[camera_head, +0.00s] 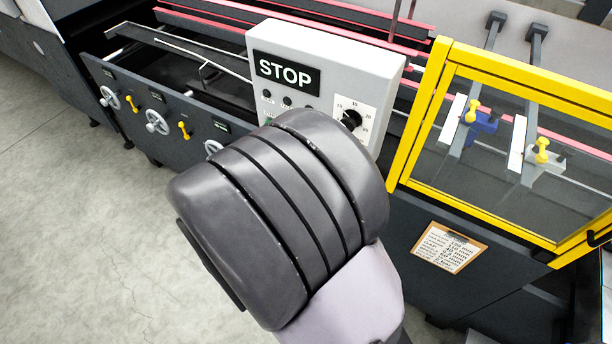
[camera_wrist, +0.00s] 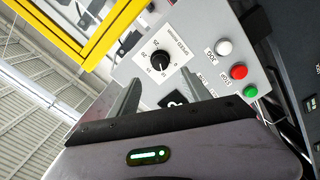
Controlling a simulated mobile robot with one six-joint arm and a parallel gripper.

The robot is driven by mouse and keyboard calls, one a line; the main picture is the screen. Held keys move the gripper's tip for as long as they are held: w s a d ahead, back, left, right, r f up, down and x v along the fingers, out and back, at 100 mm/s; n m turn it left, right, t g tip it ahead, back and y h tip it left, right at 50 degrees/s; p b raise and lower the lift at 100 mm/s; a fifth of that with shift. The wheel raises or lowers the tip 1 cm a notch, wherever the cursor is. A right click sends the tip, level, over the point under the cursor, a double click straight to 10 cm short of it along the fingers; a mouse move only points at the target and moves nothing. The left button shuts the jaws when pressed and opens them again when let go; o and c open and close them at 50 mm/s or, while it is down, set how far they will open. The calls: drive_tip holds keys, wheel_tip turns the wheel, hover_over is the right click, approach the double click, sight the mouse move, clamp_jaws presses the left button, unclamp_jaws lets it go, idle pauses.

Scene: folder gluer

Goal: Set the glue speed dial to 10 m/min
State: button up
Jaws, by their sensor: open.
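The glue speed dial (camera_head: 351,119) is a black knob on a white scale plate on the grey control box, right of the STOP sign. Its scale shows numbers including 10, 15 and 20; where its pointer stands is too small to tell. In the wrist view the dial (camera_wrist: 160,60) appears turned, just beyond the fingertips. My gripper (camera_wrist: 162,80) is open, its two grey fingers apart, one to each lower side of the dial, with nothing between them. No contact with the knob shows. In the head view my dark arm link hides the gripper.
The control box (camera_head: 330,62) also carries the STOP sign (camera_head: 286,72). White (camera_wrist: 223,47), red (camera_wrist: 239,71) and green (camera_wrist: 250,91) buttons sit beside the dial in the wrist view. A yellow-framed guard (camera_head: 415,110) stands close right of the box. Handwheels (camera_head: 157,122) line the machine's left side.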

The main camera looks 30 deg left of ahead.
drive_tip(key=s, duration=0.7)
drive_tip(key=shift+s+a+p, duration=0.3)
drive_tip(key=shift+s, duration=0.1)
drive_tip(key=w+d+r+m+g+y+b, duration=0.2)
drive_tip(key=w+d+m+g, duration=0.15)
drive_tip(key=w+m, duration=0.2)
drive_tip(key=w+d+r+m+g+y+b, duration=0.25)
drive_tip(key=w+d+m, duration=0.2)
drive_tip(key=w, duration=0.25)
drive_tip(key=s+d+f+m+g+h+b, duration=0.1)
drive_tip(key=s+d+m+g, duration=0.4)
drive_tip(key=s+d, duration=1.4)
drive_tip(key=shift+d+f+m+g+b, duration=0.3)
drive_tip(key=shift+d+f+g+b, duration=0.3)
drive_tip(key=shift+d+f, duration=0.05)
